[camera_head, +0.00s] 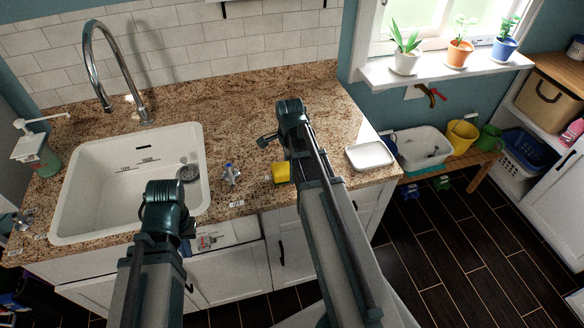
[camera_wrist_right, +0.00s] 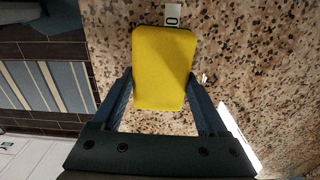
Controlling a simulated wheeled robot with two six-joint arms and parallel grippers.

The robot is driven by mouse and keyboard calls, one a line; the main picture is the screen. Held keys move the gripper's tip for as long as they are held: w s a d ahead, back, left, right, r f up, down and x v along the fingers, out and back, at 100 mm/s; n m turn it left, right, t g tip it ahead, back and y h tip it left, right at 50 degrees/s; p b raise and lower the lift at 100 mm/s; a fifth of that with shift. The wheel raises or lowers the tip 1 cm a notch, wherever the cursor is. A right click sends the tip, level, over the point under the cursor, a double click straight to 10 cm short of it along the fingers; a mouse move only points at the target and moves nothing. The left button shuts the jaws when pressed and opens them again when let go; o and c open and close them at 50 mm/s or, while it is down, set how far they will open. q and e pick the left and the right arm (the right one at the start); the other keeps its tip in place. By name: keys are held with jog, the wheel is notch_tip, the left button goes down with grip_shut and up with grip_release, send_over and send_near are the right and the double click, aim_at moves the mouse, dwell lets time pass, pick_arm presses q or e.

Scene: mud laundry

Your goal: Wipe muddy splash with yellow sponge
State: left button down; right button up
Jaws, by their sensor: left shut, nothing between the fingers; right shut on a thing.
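The yellow sponge (camera_head: 281,173) is at the front of the speckled counter, partly covered by my right arm in the head view. In the right wrist view, the sponge (camera_wrist_right: 163,68) sits between the fingers of my right gripper (camera_wrist_right: 160,88), which is shut on it. The sponge is over the counter top; I cannot tell whether it touches it. My left gripper (camera_head: 186,226) is low in front of the sink cabinet, mostly hidden by my own arm, shut and empty. I cannot make out a muddy splash against the speckled stone.
A white sink (camera_head: 75,205) with a tall faucet (camera_head: 104,75) is left. A white tray (camera_head: 370,156) is at the counter's right end. Potted plants stand on the sill (camera_head: 430,67). The counter's back is clear.

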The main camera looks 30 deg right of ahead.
jog(key=shift+s+d+r, duration=0.1)
jog(key=shift+s+d, duration=0.1)
jog(key=shift+d, duration=0.85)
jog(key=shift+s+d, duration=0.15)
jog(key=shift+d, duration=0.85)
jog(key=shift+d, duration=0.15)
jog(key=shift+s+d, duration=0.25)
jog(key=shift+d, duration=0.7)
jog(key=shift+s+d, duration=0.2)
jog(key=shift+d, duration=0.7)
